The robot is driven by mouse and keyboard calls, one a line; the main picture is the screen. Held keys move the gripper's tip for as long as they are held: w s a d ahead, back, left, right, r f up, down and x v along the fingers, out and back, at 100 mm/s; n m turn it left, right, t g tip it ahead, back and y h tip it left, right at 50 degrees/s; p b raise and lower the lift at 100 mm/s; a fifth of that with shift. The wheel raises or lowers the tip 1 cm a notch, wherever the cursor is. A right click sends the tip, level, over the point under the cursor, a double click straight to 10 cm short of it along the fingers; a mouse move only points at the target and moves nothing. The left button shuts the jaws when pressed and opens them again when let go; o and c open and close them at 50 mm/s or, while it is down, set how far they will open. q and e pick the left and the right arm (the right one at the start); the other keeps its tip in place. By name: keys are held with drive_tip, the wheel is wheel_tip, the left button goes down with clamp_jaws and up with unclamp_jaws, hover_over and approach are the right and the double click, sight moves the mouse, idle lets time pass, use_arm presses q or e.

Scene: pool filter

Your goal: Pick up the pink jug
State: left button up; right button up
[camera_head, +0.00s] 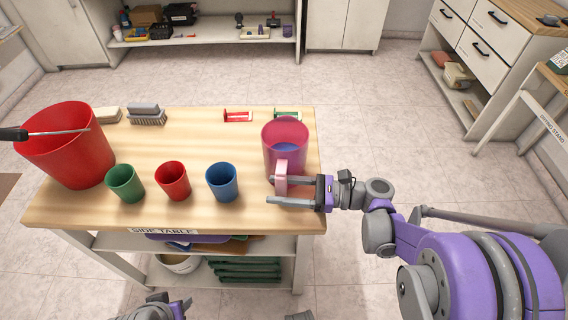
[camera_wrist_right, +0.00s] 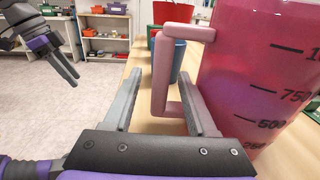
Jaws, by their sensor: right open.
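The pink jug (camera_head: 285,135) stands upright at the right end of the side table, with something blue showing inside it. Its pink handle (camera_head: 281,178) faces the front of the table. My right gripper (camera_head: 272,190) is open at the handle. In the right wrist view, the handle (camera_wrist_right: 161,75) stands between the two fingers, with the right finger on the jug-body side. The jug's marked wall (camera_wrist_right: 265,75) fills the right of that view. My left gripper (camera_wrist_right: 62,65) hangs away from the table at upper left; its finger gap is unclear.
Red (camera_head: 238,116) and green items (camera_head: 287,113) lie behind the jug.

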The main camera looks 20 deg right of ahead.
clamp_jaws()
idle(1.4)
